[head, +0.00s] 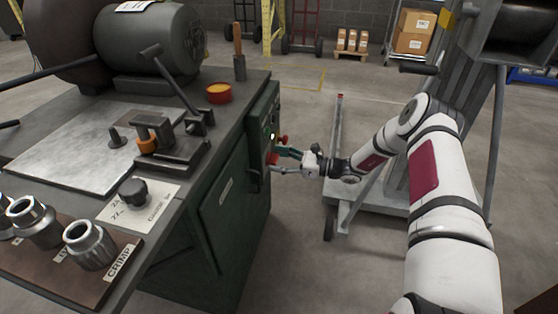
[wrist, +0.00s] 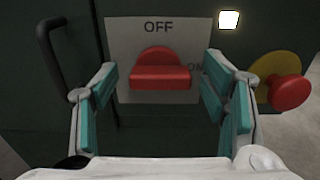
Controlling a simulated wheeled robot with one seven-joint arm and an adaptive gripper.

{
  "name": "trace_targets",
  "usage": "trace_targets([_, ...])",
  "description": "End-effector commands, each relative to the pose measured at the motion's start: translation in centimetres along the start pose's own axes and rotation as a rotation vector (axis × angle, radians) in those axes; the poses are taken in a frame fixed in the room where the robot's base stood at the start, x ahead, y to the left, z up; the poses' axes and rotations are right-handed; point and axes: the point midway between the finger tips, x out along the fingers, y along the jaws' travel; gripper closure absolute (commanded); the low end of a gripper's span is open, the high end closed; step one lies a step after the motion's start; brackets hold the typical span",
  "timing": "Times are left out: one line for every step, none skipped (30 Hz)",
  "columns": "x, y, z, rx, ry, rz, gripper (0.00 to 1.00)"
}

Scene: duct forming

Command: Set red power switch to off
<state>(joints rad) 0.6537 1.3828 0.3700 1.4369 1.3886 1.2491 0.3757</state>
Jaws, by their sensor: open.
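The red power switch (wrist: 160,72) is centred in the wrist view, on a pale plate (wrist: 125,35) with OFF printed above it and ON partly hidden at its right. Its broad red handle lies level, not pointing straight up at OFF. My gripper (wrist: 157,90) is open, with one teal-lined finger on each side of the switch, and no clear contact shows. In the head view my gripper (head: 283,162) is at the green cabinet's side panel, and the red switch (head: 271,159) shows only partly beside the fingers.
A red mushroom button (wrist: 287,92) on a yellow disc is right of the switch, below a lit white square (wrist: 229,20). A dark handle (wrist: 55,50) stands at the left. The green cabinet (head: 225,205) carries a cluttered bench. A grey wheeled stand (head: 365,200) is close behind my arm.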

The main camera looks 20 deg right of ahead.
Motion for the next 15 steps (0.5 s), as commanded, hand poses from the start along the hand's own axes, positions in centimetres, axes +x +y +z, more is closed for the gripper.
trace_targets([-0.02,-0.01,0.01,0.000,0.000,0.000,0.33])
trace_targets([-0.02,-0.01,0.02,0.000,0.000,0.000,0.33])
trace_targets([-0.02,-0.01,0.01,0.000,0.000,0.000,0.40])
trace_targets([-0.03,-0.01,0.01,0.000,0.000,0.000,0.47])
trace_targets([-0.03,-0.01,0.01,0.000,0.000,0.000,0.54])
trace_targets([-0.04,-0.01,0.01,0.000,0.000,0.000,0.63])
trace_targets([-0.04,-0.01,0.01,0.000,0.000,0.000,0.70])
trace_targets([-0.04,0.00,0.01,0.000,0.000,0.000,0.76])
trace_targets([-0.04,0.00,0.01,0.000,0.000,0.000,0.81])
trace_targets([-0.04,0.00,0.01,0.000,0.000,0.000,0.81])
trace_targets([-0.04,0.01,0.00,0.000,0.000,0.000,0.81])
trace_targets([-0.04,0.01,0.00,0.000,0.000,0.001,0.81])
trace_targets([-0.04,0.02,0.00,-0.001,0.000,0.001,0.81])
trace_targets([-0.04,0.02,0.00,-0.002,0.000,0.001,0.81])
trace_targets([-0.05,0.03,-0.01,-0.006,0.000,0.001,0.81])
